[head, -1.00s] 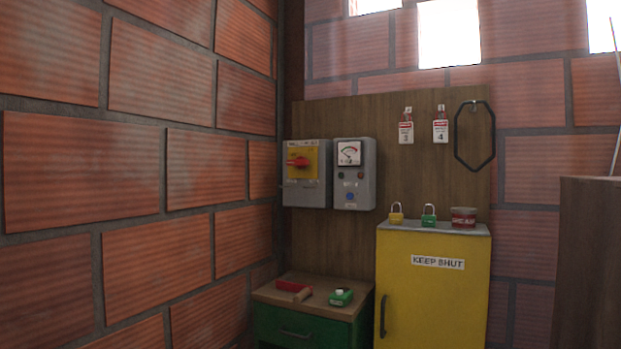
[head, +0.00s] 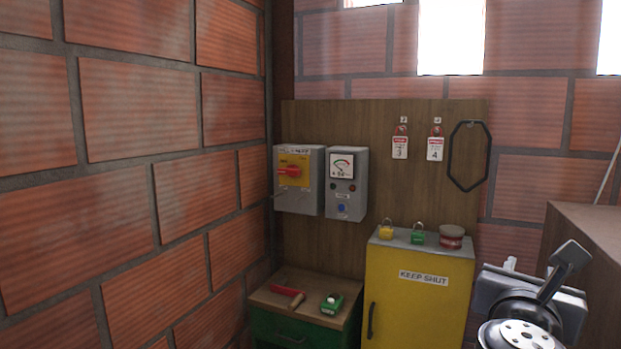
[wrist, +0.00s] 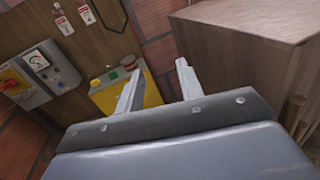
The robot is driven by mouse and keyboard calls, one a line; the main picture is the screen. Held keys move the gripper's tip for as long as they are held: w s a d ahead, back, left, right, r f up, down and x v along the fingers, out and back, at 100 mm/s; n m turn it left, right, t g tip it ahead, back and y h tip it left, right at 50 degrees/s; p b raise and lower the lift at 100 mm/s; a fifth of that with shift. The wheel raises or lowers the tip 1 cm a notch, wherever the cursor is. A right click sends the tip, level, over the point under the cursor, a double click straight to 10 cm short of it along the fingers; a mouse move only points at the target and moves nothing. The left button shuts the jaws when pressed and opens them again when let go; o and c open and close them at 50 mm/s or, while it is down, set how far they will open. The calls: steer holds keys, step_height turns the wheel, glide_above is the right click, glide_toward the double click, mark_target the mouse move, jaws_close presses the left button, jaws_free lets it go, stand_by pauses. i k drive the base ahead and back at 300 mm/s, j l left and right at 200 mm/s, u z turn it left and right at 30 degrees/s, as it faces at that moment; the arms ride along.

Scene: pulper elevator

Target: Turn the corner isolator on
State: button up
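The corner isolator (head: 298,180) is a grey box with a yellow plate and a red rotary handle (head: 290,171), mounted on the wooden board near the brick corner. The handle lies roughly horizontal. It also shows at the left edge of the wrist view (wrist: 14,84). My gripper (wrist: 158,82) is open and empty, its two fingers apart, well to the right of the isolator and not touching anything. In the head view my arm's end (head: 540,295) is at the lower right.
A grey meter box (head: 347,184) hangs just right of the isolator. Below are a yellow cabinet (head: 418,300) with padlocks and a tin on top, and a green drawer unit (head: 290,328) with tools. Tags (head: 400,147) and a black hexagonal loop (head: 469,156) hang on the board. A brown box (head: 590,225) stands right.

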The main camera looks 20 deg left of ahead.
mark_target(292, 171)
steer(key=i+j+u, duration=0.5)
steer(key=i+j, duration=1.3)
steer(key=j, duration=0.1)
